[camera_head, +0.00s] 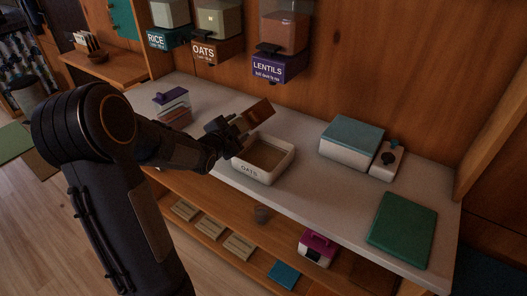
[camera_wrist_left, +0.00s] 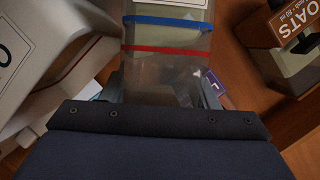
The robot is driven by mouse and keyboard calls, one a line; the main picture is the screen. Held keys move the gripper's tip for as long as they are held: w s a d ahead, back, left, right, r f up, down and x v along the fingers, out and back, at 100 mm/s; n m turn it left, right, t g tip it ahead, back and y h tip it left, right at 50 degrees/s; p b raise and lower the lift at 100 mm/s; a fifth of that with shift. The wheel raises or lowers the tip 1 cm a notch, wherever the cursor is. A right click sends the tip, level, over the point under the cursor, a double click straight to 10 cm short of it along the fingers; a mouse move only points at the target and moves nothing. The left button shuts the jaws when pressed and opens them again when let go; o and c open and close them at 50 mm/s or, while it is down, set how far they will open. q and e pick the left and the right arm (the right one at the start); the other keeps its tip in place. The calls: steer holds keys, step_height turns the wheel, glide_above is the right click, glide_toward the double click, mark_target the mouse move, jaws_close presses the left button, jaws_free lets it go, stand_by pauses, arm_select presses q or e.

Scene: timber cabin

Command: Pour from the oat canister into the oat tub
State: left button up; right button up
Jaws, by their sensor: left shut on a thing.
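The oat tub (camera_head: 262,172), white and marked OATS, stands on the grey counter; its inside looks brown, and I cannot tell how much oats it holds. My left gripper (camera_head: 236,134) is shut on the oat canister (camera_head: 258,113), which is tilted above the tub's back left side. The tub (camera_wrist_left: 40,62) shows at the left there. No falling stream is clear to see. My right gripper is out of view.
Wall dispensers marked RICE (camera_head: 170,38), OATS (camera_head: 217,48) and LENTILS (camera_head: 281,65) hang behind the counter. A stack of containers (camera_head: 173,104) stands left. A teal-lidded box (camera_head: 351,143), a small white device (camera_head: 386,160) and a green board (camera_head: 402,228) lie right. Bare counter separates them from the tub.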

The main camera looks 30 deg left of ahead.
arm_select(q)
steer(key=shift+r, duration=0.1)
steer(key=shift+a+r+m+t+y, duration=0.2)
steer(key=shift+r+m+t+y, duration=0.1)
steer(key=shift+m, duration=0.4)
stand_by(0.5)
steer(key=shift+a+f+m+y+b, duration=0.1)
steer(key=shift+f+m+y+b, duration=0.35)
steer(key=shift+f+m, duration=0.15)
stand_by(0.8)
steer(key=shift+r+m+t, duration=0.25)
steer(key=shift+m+t, duration=0.25)
steer(key=shift+m, duration=0.2)
stand_by(0.7)
steer(key=shift+s, duration=0.1)
steer(key=shift+s+d+r+m+y+b, duration=0.2)
steer(key=shift+s+m+b, duration=0.15)
steer(key=shift+b, duration=0.2)
steer(key=shift+s+d+r+m+y+b, duration=0.2)
steer(key=shift+s+m+b, duration=0.15)
steer(key=shift+b, duration=0.15)
steer(key=shift+d+f+m+t+b, duration=0.15)
steer(key=shift+m+t+b, duration=0.2)
steer(key=shift+b, duration=0.5)
steer(key=shift+a+f+m+t+b, duration=0.2)
steer(key=shift+m+b, duration=0.25)
steer(key=shift+b, duration=0.4)
steer(key=shift+d+r+m+t+b, duration=0.25)
steer(key=shift+r+m+t+b, duration=0.15)
steer(key=shift+m+b, duration=0.4)
